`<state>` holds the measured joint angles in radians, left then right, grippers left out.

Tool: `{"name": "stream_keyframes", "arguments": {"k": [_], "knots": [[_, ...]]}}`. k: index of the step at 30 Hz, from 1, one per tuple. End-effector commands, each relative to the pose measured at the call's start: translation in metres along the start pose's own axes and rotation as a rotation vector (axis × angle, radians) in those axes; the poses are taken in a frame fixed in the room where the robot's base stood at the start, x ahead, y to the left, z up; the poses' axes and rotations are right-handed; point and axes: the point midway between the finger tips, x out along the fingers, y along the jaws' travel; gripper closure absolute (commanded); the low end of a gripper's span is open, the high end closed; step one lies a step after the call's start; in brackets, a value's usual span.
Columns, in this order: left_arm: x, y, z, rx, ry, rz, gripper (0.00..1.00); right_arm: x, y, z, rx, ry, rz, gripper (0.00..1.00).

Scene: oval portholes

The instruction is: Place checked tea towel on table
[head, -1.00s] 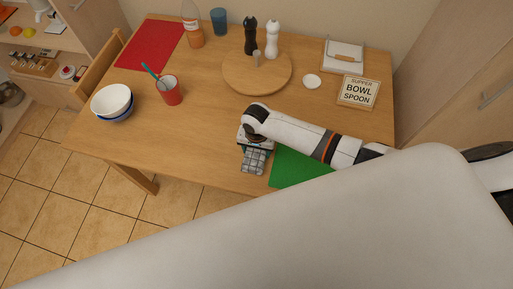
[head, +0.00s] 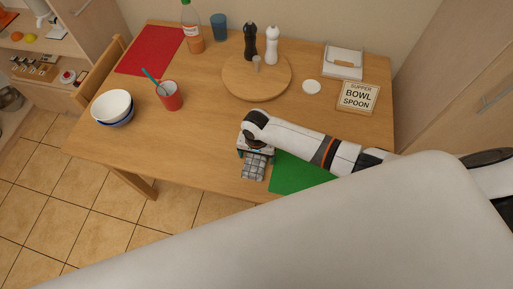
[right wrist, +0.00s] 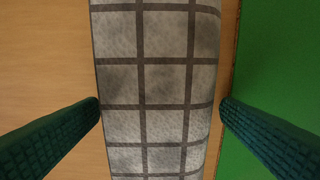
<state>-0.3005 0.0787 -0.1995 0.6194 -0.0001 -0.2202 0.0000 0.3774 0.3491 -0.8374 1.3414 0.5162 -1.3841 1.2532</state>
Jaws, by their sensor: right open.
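The checked tea towel (head: 254,168) is grey with dark lines and lies folded on the wooden table (head: 200,130) near its front edge. In the right wrist view the towel (right wrist: 160,80) fills the middle, just left of the green mat. My right gripper (head: 254,153) is over the towel in the head view, and the wrist hides part of it. My left gripper is not in view.
A green placemat (head: 298,173) lies right of the towel. The table's middle is clear.

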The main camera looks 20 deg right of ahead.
Motion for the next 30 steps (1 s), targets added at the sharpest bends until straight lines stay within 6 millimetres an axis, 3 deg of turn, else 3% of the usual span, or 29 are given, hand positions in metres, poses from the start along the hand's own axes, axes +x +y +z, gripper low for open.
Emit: {"name": "stream_keyframes", "arguments": {"k": [12,16,21,30], "knots": [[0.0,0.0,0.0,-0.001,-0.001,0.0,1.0,-0.083,0.001,0.001,0.0,-0.003,0.005,0.13],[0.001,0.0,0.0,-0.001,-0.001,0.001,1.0,-0.103,0.001,0.001,0.001,-0.001,0.005,0.13],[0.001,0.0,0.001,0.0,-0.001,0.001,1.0,-0.116,0.0,0.0,0.0,0.0,0.001,0.13],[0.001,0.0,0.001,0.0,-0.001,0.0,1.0,-0.117,0.0,0.0,0.001,0.0,0.0,0.13]]}}
